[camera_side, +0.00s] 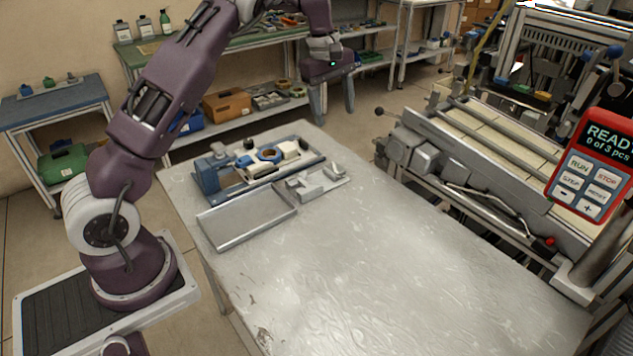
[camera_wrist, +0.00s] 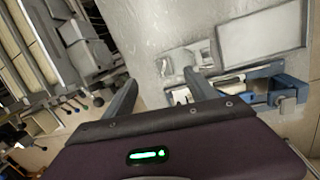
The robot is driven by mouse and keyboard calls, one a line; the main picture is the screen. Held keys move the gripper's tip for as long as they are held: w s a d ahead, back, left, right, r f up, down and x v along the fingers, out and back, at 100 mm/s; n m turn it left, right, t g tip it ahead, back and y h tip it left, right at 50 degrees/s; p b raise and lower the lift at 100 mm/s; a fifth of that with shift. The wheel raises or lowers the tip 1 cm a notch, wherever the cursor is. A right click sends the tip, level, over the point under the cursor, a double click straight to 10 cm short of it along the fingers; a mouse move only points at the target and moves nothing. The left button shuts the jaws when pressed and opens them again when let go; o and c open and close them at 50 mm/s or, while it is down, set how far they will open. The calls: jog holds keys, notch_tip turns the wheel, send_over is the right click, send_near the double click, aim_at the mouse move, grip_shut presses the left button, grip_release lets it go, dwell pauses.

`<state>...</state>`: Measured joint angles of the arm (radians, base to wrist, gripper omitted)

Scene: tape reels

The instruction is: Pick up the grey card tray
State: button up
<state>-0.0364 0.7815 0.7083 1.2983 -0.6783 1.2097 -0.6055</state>
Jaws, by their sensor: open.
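The grey card tray (camera_side: 247,216) is a shallow, rectangular tray lying flat on the metal table, near its left edge. It looks empty. In the wrist view the tray (camera_wrist: 262,35) shows at the upper right, beyond the fingers. My gripper (camera_side: 336,112) is open and empty, held up above the far side of the table, well apart from the tray. In the wrist view its two fingers (camera_wrist: 160,88) stand wide apart, with the table between them.
A blue-and-grey fixture (camera_side: 262,160) stands just behind the tray. The table's front and right (camera_side: 400,260) are clear. A conveyor-like machine (camera_side: 480,150) and red control panel (camera_side: 590,165) stand at right.

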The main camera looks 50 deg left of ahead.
jog(key=n+g+y, duration=0.1)
jog(key=g, duration=0.1)
send_over(335, 168)
jog(key=f, duration=1.1)
jog(key=shift+w+a+f, duration=0.2)
jog(key=shift+a+f, duration=0.05)
jog(key=shift+f, duration=0.1)
jog(key=f, duration=0.7)
jog(key=shift+s+d+f, duration=0.2)
jog(key=shift+s+f, duration=0.05)
jog(key=shift+f, duration=0.05)
grip_shut()
